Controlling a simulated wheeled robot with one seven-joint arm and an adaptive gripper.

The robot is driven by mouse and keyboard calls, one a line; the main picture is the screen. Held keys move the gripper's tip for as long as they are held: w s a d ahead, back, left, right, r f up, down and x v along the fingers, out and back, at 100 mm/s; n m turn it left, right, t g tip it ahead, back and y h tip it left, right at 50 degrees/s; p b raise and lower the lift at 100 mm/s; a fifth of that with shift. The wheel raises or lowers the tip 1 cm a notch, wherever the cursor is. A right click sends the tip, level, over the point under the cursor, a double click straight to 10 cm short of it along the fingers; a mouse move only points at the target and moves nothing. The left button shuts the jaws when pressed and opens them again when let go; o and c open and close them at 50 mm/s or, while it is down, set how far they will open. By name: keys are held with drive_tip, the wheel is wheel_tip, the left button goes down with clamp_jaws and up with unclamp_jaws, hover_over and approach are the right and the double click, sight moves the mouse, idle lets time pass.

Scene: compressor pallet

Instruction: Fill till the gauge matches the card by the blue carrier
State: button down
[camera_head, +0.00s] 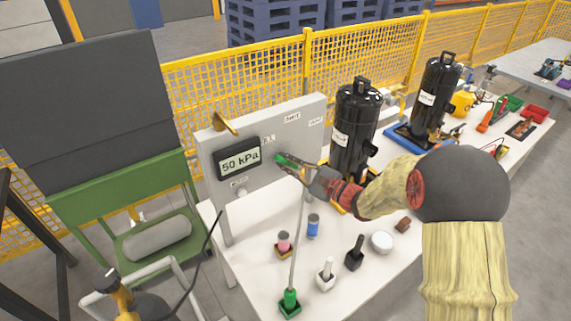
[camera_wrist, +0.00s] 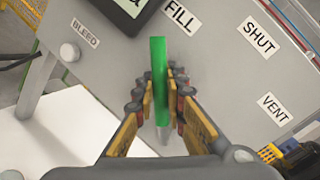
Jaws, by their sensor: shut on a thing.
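A grey panel (camera_head: 215,150) carries a gauge (camera_head: 240,159) that reads 50 kPa. My gripper (camera_head: 283,162) is shut on a green lever (camera_wrist: 158,70) on the panel; the lever also shows in the head view (camera_head: 279,158). The lever's free end points towards the FILL label (camera_wrist: 180,15). The SHUT label (camera_wrist: 259,39) and VENT label (camera_wrist: 274,110) lie to its right, and a knob (camera_wrist: 69,51) by the BLEED label lies left. A blue carrier (camera_head: 402,139) is under the farther black compressor (camera_head: 436,95). I cannot make out a readable card by it.
A nearer black compressor (camera_head: 352,120) stands right of the panel. Several small items, including a blue can (camera_head: 313,227) and a white puck (camera_head: 382,242), stand on the white table (camera_head: 250,265). A yellow mesh fence (camera_head: 345,55) runs behind. A hose rises near the panel.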

drive_tip(key=m, duration=0.1)
drive_tip(key=w+d+r+m+t+p, duration=0.1)
drive_tip(key=m, duration=0.1)
drive_tip(key=d+r+m+p, duration=0.1)
drive_tip(key=m, duration=0.1)
drive_tip(key=shift+w+d+y, duration=0.15)
drive_tip(key=shift+w+y, duration=0.1)
drive_tip(key=shift+y, duration=0.15)
drive_tip(key=shift+w+d+r+m+t+p, duration=0.1)
drive_tip(key=shift+w+d+m+t+p, duration=0.2)
drive_tip(key=shift+m, duration=0.45)
drive_tip(key=shift+w+d+f+m+t+p, duration=0.15)
drive_tip(key=shift+d+m+t+p, duration=0.15)
drive_tip(key=shift+m, duration=0.5)
drive_tip(key=shift+w+d+r+m+t+p, duration=0.2)
drive_tip(key=shift+d+m+t+p, duration=0.15)
drive_tip(key=shift+m, duration=0.4)
drive_tip(key=c, duration=1.9)
unclamp_jaws()
drive_tip(key=shift+o, duration=0.4)
drive_tip(key=v, duration=1.2)
